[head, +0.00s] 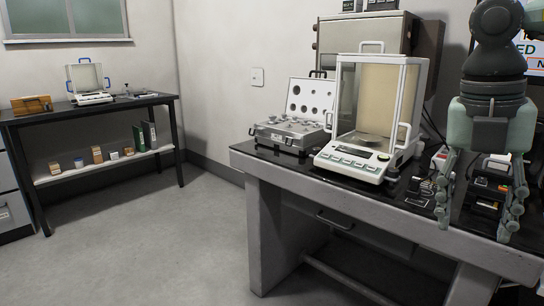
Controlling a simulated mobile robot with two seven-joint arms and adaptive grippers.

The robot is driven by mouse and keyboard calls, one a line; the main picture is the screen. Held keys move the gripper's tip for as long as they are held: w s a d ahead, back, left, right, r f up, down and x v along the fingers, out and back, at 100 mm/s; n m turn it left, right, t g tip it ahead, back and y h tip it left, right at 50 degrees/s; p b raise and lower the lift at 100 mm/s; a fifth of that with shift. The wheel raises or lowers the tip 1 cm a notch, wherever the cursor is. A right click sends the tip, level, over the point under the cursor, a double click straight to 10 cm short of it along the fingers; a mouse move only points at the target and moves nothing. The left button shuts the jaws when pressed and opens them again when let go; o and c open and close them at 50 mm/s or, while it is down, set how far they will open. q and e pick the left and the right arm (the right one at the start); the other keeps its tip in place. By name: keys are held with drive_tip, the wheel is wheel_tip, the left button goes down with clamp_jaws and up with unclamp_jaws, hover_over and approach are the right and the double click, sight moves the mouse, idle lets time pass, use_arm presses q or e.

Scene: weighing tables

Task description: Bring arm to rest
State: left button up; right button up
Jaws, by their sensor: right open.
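My right gripper (474,220) hangs at the right side of the head view, fingers pointing down and spread apart. It is open and nothing shows between its fingers. It is in front of the right part of the near weighing table (250,158), and its fingers partly cover small items there. My left gripper is not in view.
An analytical balance (350,165) with glass walls stands on the near table. An open weight case (290,133) is left of it. A black device (488,190) sits behind my right fingers. A far table (60,113) holds another balance (94,98). The floor between is clear.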

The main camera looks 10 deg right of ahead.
drive_tip(key=w+a+f+t+y, duration=0.35)
drive_tip(key=w+a+y, duration=0.25)
drive_tip(key=a+y, duration=0.25)
drive_tip(key=w+d+m+t+y, duration=0.2)
drive_tip(key=w+m+t+y, duration=0.2)
drive_tip(key=w+t+y, duration=0.4)
drive_tip(key=w+d+f+m+t+h, duration=0.2)
drive_tip(key=d+f+m+t+h, duration=0.1)
drive_tip(key=d+f+m+h, duration=0.45)
drive_tip(key=w+d+f+m+t+h, duration=0.2)
drive_tip(key=d+f+m+t+h, duration=0.1)
drive_tip(key=d+f+m+h, duration=0.5)
drive_tip(key=s+a+f+m+g+h, duration=0.15)
drive_tip(key=s+f+m+g, duration=0.35)
drive_tip(key=f, duration=0.7)
drive_tip(key=s+f+g+h, duration=0.25)
drive_tip(key=s+f, duration=0.35)
drive_tip(key=f, duration=0.5)
drive_tip(key=s+a+f+g+y, duration=0.3)
drive_tip(key=s+a+f+g, duration=0.3)
drive_tip(key=s+a+f, duration=0.5)
drive_tip(key=shift+s+a+f+m, duration=0.3)
drive_tip(key=shift+s+f+m, duration=0.1)
drive_tip(key=shift+s, duration=0.7)
